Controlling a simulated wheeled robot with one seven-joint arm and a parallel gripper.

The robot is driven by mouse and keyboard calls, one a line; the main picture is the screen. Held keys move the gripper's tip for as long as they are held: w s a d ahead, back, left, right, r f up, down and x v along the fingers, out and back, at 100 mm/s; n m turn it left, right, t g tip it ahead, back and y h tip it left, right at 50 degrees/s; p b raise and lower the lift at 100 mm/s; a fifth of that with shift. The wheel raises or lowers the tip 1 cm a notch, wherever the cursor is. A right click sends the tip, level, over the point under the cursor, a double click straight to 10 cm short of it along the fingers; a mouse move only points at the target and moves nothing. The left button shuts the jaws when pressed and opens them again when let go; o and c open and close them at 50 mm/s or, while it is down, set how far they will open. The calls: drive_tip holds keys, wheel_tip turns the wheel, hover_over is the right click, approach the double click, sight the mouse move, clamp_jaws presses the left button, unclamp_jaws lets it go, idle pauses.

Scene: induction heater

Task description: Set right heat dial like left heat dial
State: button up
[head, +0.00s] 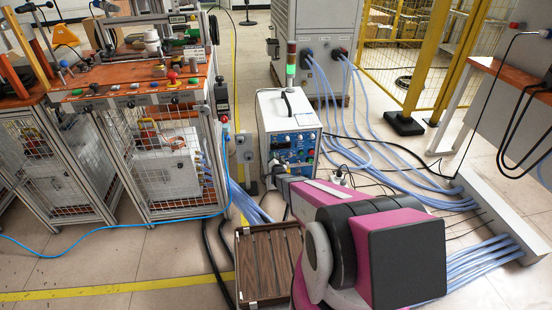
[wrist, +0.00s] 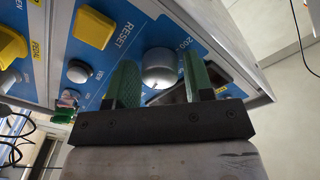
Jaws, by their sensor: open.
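The induction heater (head: 289,119) is a white box with a blue control panel (head: 294,148) facing me. In the wrist view the panel appears tilted. A large silver dial (wrist: 158,68) sits between the two green fingers of my gripper (wrist: 159,73). The fingers are apart, one on each side of the dial; I cannot tell whether either touches it. A smaller silver knob (wrist: 78,71) is to the left. I cannot tell which dial is the left or right heat dial, nor read their settings. In the head view my arm covers the space in front of the heater.
Yellow switches (wrist: 93,28) are on the panel near the dial. A caged workbench (head: 150,85) stands left of the heater. Blue hoses (head: 375,130) run on the floor at right. A brown slatted case (head: 268,262) lies at the front.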

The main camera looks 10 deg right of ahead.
drive_tip(key=c, duration=0.7)
drive_tip(key=shift+o, duration=0.2)
drive_tip(key=shift+n, duration=0.4)
drive_tip(key=shift+d+n+y, duration=0.1)
drive_tip(key=shift+n+y, duration=0.4)
drive_tip(key=shift+n, duration=7.6)
drive_tip(key=shift+d+n+y, duration=0.1)
drive_tip(key=shift+n+y, duration=0.4)
drive_tip(key=shift+n, duration=7.6)
